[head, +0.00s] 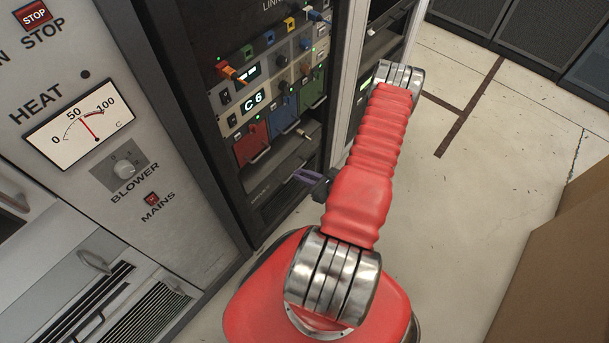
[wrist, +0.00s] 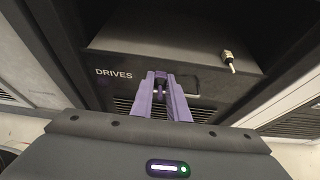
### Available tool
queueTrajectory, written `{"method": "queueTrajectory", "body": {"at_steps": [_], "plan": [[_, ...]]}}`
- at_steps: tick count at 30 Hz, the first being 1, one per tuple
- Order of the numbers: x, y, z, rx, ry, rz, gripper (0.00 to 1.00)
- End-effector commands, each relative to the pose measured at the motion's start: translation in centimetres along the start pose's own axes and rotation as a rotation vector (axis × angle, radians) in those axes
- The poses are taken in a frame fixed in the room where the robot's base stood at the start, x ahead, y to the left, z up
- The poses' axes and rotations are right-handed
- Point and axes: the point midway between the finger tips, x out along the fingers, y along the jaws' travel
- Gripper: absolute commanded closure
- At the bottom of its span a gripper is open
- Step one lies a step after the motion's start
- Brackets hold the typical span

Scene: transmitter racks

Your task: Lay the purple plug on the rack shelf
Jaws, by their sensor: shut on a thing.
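My gripper (wrist: 161,80) has purple fingers and is shut on the purple plug (wrist: 160,88), a small dark and purple piece between the fingertips, mostly hidden by them. The rack shelf (wrist: 170,40) is the dark open bay above the panel marked DRIVES. The fingertips show in front of this panel, just below the shelf's front edge in the wrist view. In the head view my gripper (head: 307,176) is partly hidden by my red arm and points at the lower rack. The shelf (head: 283,160) also shows there. The plug cannot be made out in the head view.
A pale plug (wrist: 229,60) lies on the right part of the shelf. The shelf's left and middle look clear. A handle and vent slots are on the DRIVES panel (wrist: 113,73). Coloured modules (head: 284,113) sit above the bay. A brown box (head: 555,265) stands at right.

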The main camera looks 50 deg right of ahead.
Motion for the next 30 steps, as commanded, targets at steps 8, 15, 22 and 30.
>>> {"method": "queueTrajectory", "body": {"at_steps": [8,15,22,30], "plan": [[1.6,0.1,0.6,-0.003,0.0,0.003,1.0],[3.1,0.1,1.2,-0.002,0.0,0.003,1.0],[4.6,0.1,1.9,-0.003,-0.001,0.003,1.0],[6.4,0.2,2.6,-0.003,-0.001,0.004,1.0]]}}
